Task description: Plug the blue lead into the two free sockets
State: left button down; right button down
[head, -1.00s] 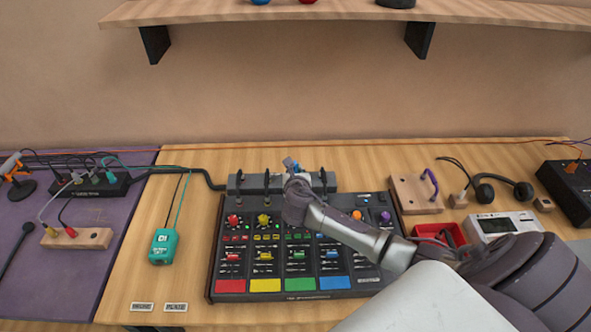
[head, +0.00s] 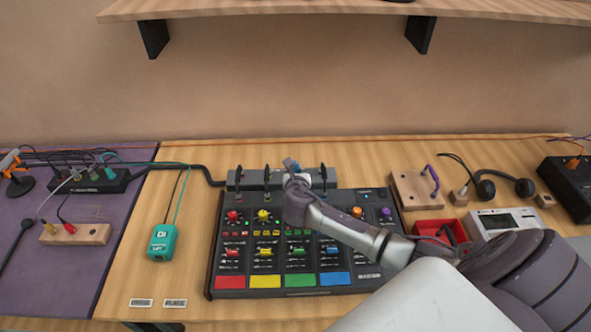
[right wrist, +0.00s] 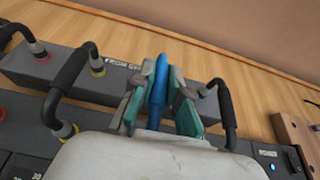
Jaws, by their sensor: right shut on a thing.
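The blue lead (right wrist: 158,80) stands up between the teal fingers of my right gripper (right wrist: 160,100), which is shut on it. In the head view my right gripper (head: 294,178) is over the back edge of the black mixer (head: 210,285), at the dark grey socket box (head: 248,180). Black leads (right wrist: 70,75) arch from the box to the mixer on both sides of the gripper. The lower ends of the blue lead and the two free sockets are hidden by the gripper; I cannot tell whether the plugs are seated. My left gripper is not in view.
A teal box (head: 162,241) stands left of the mixer. A wooden block with a purple lead (head: 432,178), a red tray (head: 424,228), a white device (head: 505,219) and headphones (head: 485,188) lie to the right. A shelf (head: 300,10) runs above.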

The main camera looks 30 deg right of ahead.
jog(key=shift+f, duration=0.3)
jog(key=shift+f, duration=0.3)
jog(key=c, duration=1.1)
grip_release()
jog(key=shift+f, duration=0.1)
jog(key=shift+s, duration=0.1)
jog(key=v, duration=1.2)
